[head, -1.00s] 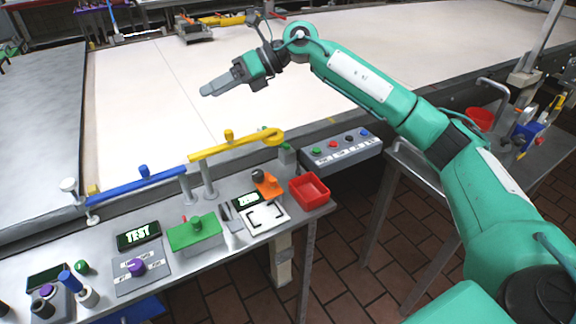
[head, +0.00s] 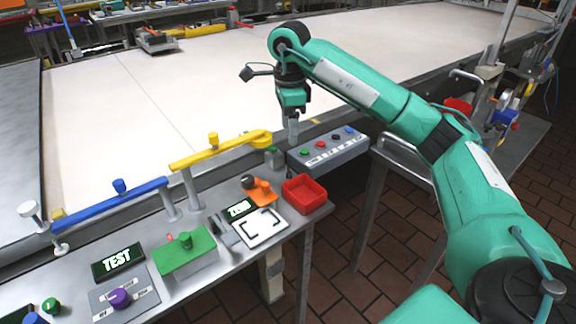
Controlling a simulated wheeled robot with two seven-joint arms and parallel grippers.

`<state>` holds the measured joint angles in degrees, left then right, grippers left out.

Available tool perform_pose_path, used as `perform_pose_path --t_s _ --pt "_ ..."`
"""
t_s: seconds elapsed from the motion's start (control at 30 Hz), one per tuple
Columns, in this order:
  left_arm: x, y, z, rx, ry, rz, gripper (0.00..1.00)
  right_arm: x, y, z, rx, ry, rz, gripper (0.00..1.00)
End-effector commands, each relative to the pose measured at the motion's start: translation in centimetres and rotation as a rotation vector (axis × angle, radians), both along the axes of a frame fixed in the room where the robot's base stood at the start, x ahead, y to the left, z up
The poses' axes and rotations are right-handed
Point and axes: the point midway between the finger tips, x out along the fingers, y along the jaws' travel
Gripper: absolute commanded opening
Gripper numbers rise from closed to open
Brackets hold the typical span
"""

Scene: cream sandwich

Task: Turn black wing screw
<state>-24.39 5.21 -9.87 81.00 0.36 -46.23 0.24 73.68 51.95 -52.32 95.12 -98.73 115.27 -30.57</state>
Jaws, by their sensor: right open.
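I cannot make out a wing shape for the black wing screw with certainty. A small dark round knob (head: 248,182) sits beside an orange part (head: 262,191) at the back of the bench, and it may be the screw. My right gripper (head: 293,131) points down beside the left end of the grey button box (head: 328,150), to the right of and above the dark knob. Its fingers are seen nearly edge-on, with nothing visible held in them. My left gripper is out of view.
A red tray (head: 304,194) stands close right of the orange part. A yellow bar (head: 220,150) and a blue bar (head: 110,204) on posts line the bench's back edge. A green box (head: 187,254), a purple knob (head: 120,298) and a TEST display (head: 118,262) stand left. The white conveyor (head: 150,100) lies behind.

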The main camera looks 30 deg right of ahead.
Motion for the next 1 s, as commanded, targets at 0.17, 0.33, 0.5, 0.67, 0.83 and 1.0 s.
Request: perform_pose_path --t_s 0.17,0.33,0.5,0.67,0.83,1.0 --pt "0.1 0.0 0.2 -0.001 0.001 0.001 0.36 -0.1 0.0 -3.8 0.001 0.004 0.0 0.59" --pt "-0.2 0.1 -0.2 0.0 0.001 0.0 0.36 -0.1 0.0 -7.3 0.001 0.004 0.0 0.59" --pt "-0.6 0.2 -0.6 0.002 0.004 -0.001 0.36 0.0 0.1 -10.0 0.002 0.001 -0.001 0.59" --pt "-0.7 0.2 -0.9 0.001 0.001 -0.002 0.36 0.0 0.1 -11.3 0.002 0.0 0.0 0.59" --pt "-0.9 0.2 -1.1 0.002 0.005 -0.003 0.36 0.0 0.1 -11.6 0.002 -0.001 0.0 0.59" --pt "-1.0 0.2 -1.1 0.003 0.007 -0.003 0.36 0.0 0.0 -11.6 0.002 -0.001 0.0 0.57"
